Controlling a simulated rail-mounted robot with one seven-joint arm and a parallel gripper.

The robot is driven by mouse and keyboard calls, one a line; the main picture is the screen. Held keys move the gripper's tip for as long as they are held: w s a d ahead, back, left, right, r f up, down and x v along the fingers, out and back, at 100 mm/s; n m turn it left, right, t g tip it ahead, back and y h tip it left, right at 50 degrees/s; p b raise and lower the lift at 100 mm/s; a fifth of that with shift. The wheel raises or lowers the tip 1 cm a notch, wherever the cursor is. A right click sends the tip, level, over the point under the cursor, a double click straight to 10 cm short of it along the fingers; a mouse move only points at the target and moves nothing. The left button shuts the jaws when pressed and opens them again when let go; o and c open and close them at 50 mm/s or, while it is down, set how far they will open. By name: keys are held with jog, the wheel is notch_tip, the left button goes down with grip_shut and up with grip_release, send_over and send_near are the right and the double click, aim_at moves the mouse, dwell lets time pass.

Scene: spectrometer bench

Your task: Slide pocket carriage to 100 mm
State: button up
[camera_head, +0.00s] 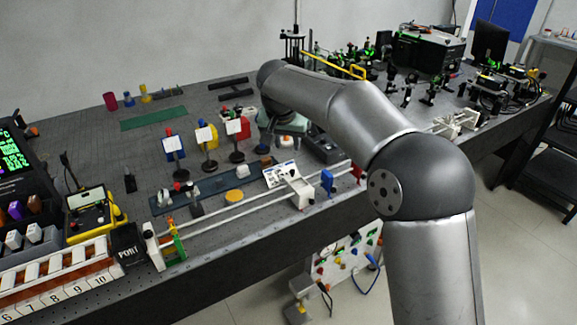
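Two thin pale rails (235,214) run along the front edge of the bench. A white block-like carriage (301,194) straddles them toward their right part; it looks like the pocket carriage. A white end block (153,245) with a green and orange upright piece (176,245) stands at the left end. A blue piece (327,181) and a red piece (357,172) stand to the carriage's right. Scale marks are too small to read. My gripper is at the end of my arm, behind and above the rails, apart from the carriage; its fingers are hidden or too small to make out.
A white printed card (281,174) stands just behind the carriage. Several card holders (205,137) stand farther back. A yellow instrument (88,212), a black PORT box (128,243) and a numbered rack (60,275) are at the left.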

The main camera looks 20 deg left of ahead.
aim_at(292, 170)
jog(key=p+x, duration=0.2)
jog(key=x, duration=1.1)
jog(key=shift+f, duration=0.1)
grip_shut()
